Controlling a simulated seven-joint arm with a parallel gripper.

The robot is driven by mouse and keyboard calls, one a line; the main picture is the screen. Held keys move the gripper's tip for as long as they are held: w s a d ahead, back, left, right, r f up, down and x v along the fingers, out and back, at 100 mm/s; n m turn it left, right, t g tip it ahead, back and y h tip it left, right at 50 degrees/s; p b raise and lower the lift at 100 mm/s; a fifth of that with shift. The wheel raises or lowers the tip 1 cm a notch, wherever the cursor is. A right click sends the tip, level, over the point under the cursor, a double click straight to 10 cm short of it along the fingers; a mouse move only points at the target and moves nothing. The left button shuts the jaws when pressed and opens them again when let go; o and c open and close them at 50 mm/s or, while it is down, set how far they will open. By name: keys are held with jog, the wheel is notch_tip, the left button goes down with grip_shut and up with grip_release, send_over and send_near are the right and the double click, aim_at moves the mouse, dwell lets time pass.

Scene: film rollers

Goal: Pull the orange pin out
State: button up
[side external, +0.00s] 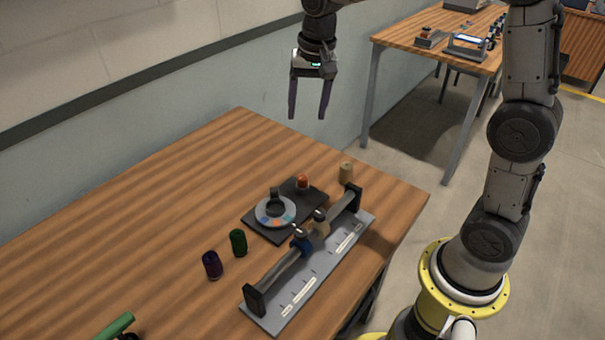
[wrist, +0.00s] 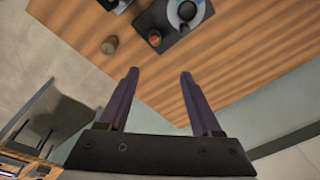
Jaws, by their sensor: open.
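The orange pin (side external: 303,183) is a small orange-topped piece at the back corner of a dark plate (side external: 252,224) on the wooden table. It also shows in the wrist view (wrist: 154,38), just beyond my fingertips. A grey dial (side external: 276,211) with coloured marks and a dark knob sits on the same plate. My gripper (side external: 307,112) is open and empty, pointing down high above the table's back edge. In the wrist view its two dark purple fingers (wrist: 159,74) are spread apart, with nothing between them. The pin's lower part is too small to make out.
A tan cylinder (side external: 346,172) stands right of the pin. A grey rail fixture (side external: 262,313) with black end posts and sliders lies in front of the plate. Green (side external: 238,243) and purple (side external: 212,265) cylinders stand to the left. The table's back left is clear.

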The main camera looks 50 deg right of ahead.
jog(key=g, duration=0.1)
send_over(303, 177)
notch_tip(303, 177, down, 6)
jog(key=shift+g, duration=0.3)
notch_tip(303, 177, down, 14)
jog(key=shift+f, duration=0.2)
grip_shut()
dwell(1.2)
